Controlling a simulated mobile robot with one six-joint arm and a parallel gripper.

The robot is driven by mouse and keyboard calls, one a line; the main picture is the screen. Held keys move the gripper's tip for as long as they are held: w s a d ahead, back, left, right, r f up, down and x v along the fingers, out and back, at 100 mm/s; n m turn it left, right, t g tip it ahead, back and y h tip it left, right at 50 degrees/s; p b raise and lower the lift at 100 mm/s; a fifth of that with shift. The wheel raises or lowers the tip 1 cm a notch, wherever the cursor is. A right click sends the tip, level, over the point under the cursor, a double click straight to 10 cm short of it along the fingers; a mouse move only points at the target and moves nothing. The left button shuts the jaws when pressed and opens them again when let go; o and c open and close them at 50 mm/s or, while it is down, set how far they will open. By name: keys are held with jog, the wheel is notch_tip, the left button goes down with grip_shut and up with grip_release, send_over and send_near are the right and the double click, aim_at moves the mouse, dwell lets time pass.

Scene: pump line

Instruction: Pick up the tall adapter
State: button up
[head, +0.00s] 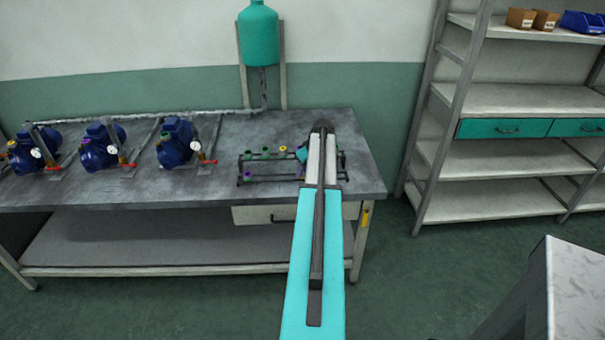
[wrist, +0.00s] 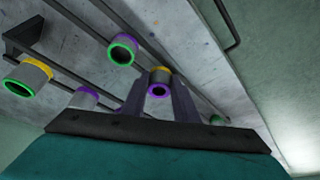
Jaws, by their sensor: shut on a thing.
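My gripper (wrist: 160,104) reaches in from the bottom of the wrist view, its two dark fingers shut on a grey adapter (wrist: 159,82) with a yellow band and a purple ring. Other adapters show around it: one with a purple band and green ring (wrist: 122,50), one with a yellow band and green ring (wrist: 25,78), and a partly hidden one with a purple band (wrist: 85,98). I cannot tell by height which is the tall one. In the head view, my arm hides the fingers and the held adapter at the rack's right end.
The dark rack (head: 262,178) stands on the grey workbench (head: 350,160), near its right end. Several blue pumps (head: 175,142) with pipes stand to the left. A teal tank (head: 258,35) hangs behind. Shelving (head: 490,155) stands right of the bench, with floor between.

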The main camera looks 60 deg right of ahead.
jog(key=shift+r, duration=0.15)
jog(key=shift+r+b, duration=0.6)
jog(key=shift+r, duration=0.95)
jog(key=s+a+b, duration=0.1)
jog(key=s+a, duration=0.2)
jog(key=s, duration=0.4)
jog(key=s+a+r+b, duration=0.1)
jog(key=s+a+b, duration=0.1)
jog(key=s+a, duration=0.2)
jog(key=s, duration=0.3)
jog(key=shift+a+r, duration=0.15)
jog(key=shift+r, duration=0.15)
jog(key=shift+s, duration=0.1)
dwell(0.3)
